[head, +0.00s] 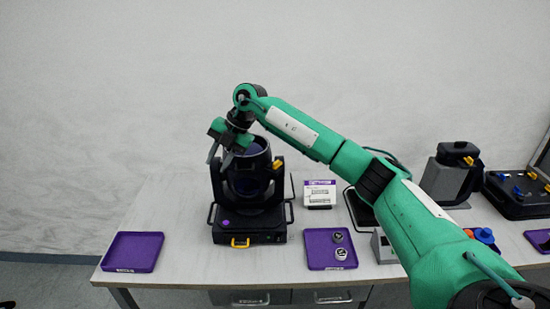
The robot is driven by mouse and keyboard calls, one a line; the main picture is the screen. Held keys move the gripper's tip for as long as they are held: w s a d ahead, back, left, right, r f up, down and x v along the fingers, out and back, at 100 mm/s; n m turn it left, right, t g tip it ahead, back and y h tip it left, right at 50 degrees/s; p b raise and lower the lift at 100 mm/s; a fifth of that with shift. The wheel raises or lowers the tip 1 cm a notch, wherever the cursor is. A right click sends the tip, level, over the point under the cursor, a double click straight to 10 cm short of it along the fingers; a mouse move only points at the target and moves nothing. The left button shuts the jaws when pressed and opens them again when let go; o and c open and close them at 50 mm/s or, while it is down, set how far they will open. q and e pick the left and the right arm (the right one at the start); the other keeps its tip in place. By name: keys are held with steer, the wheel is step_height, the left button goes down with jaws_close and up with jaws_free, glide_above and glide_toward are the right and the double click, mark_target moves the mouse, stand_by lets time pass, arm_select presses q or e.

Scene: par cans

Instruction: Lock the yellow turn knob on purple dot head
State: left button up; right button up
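The purple dot head (249,183) is a black lamp in a yoke on a black base, with a purple dot (226,222) on the base's front left. A yellow turn knob (278,164) sits at the top of the right yoke arm. Whether it is locked cannot be told. A yellow handle or latch (240,242) is on the base's front. My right gripper (219,158) hangs at the upper left of the lamp, with its two fingers apart and nothing visible between them. It is left of the yellow knob. My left gripper is not in view.
A purple tray (133,252) lies at the table's left. Another purple tray (319,258) holds small round parts right of the lamp. A purple-and-white card (320,193) stands behind it. A second black device (459,155) and an open black case (515,197) are at the right.

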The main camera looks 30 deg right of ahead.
steer(key=s+d+r+m+g+h, duration=0.1)
steer(key=d+r+m+h, duration=0.15)
steer(key=d+r, duration=0.4)
steer(key=s+d+r+m+h, duration=0.2)
steer(key=d+r+h, duration=0.15)
steer(key=d, duration=0.65)
steer(key=p, duration=0.4)
glide_toward(275, 163)
steer(key=f, duration=0.7)
steer(key=shift+w+d+f, duration=0.1)
steer(key=shift+w, duration=0.15)
steer(key=shift+f, duration=0.6)
jaws_close()
